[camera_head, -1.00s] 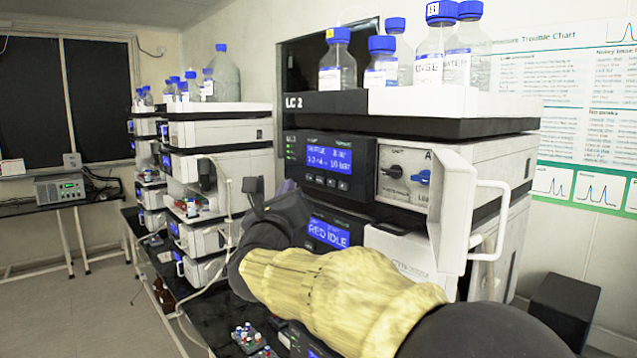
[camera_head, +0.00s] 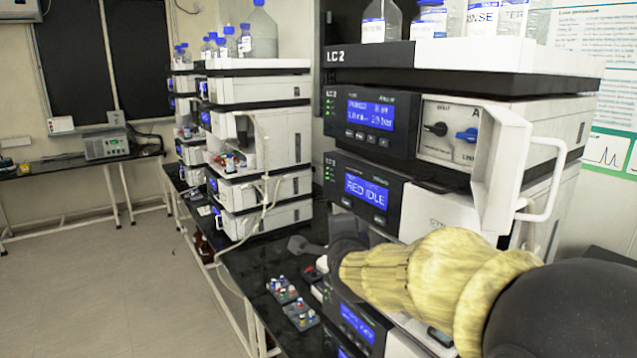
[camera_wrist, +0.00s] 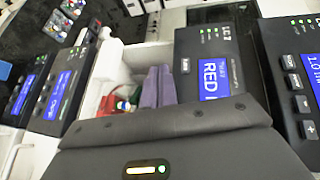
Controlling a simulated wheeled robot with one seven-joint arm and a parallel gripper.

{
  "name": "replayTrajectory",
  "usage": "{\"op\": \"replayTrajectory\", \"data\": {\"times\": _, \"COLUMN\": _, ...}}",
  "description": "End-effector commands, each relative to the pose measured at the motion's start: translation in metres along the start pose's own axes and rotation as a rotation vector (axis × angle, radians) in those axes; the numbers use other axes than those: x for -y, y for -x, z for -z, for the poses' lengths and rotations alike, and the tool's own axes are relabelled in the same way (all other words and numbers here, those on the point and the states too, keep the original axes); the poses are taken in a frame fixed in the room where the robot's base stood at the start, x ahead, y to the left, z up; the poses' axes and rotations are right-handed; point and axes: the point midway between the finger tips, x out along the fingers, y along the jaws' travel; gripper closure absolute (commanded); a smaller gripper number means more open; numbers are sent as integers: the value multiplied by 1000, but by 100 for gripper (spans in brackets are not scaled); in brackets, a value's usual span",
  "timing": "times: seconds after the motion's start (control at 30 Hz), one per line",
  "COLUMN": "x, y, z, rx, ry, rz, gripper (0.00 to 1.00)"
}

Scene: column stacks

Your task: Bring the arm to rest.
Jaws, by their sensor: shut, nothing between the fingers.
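My gripper (camera_wrist: 158,86) shows in the wrist view as two purple-grey fingers held together with nothing between them. In the head view my arm, in a yellow sleeve, reaches in from the lower right. Its dark end is low in front of the LC 2 stack (camera_head: 455,110), just below the RED IDLE display (camera_head: 364,190). The gripper is small and partly hidden there by the sleeve and wrist. In the wrist view the fingertips lie over a pale recess with small coloured caps (camera_wrist: 125,103) beside them; I cannot tell whether they touch.
An open white door with a handle (camera_head: 505,170) juts out above my forearm. Small racks of capped vials (camera_head: 284,290) stand on the black bench (camera_head: 262,262). Bottles (camera_head: 381,20) stand on the stack's top tray. More stacks (camera_head: 250,150) stand further back. The floor at left is clear.

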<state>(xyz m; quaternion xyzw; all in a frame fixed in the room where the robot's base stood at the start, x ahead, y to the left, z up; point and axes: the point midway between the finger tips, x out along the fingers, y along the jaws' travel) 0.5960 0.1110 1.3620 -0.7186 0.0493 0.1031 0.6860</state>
Motion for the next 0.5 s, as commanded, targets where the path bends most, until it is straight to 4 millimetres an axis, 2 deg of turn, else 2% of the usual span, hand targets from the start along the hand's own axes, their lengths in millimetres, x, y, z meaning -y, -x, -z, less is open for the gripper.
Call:
{"op": "replayTrajectory", "data": {"times": 0.03, "x": -24, "y": 5, "z": 7, "rx": 17, "ry": 108, "rz": -73, "gripper": 100}}
{"op": "replayTrajectory", "data": {"times": 0.1, "x": -58, "y": 13, "z": 14, "rx": 56, "ry": 265, "rz": -175, "gripper": 100}}
{"op": "replayTrajectory", "data": {"times": 0.27, "x": -134, "y": 44, "z": 32, "rx": 187, "ry": 604, "rz": -401, "gripper": 100}}
{"op": "replayTrajectory", "data": {"times": 0.37, "x": -178, "y": 71, "z": 44, "rx": 296, "ry": 791, "rz": -532, "gripper": 100}}
{"op": "replayTrajectory", "data": {"times": 0.5, "x": -234, "y": 117, "z": 60, "rx": 485, "ry": 1021, "rz": -696, "gripper": 100}}
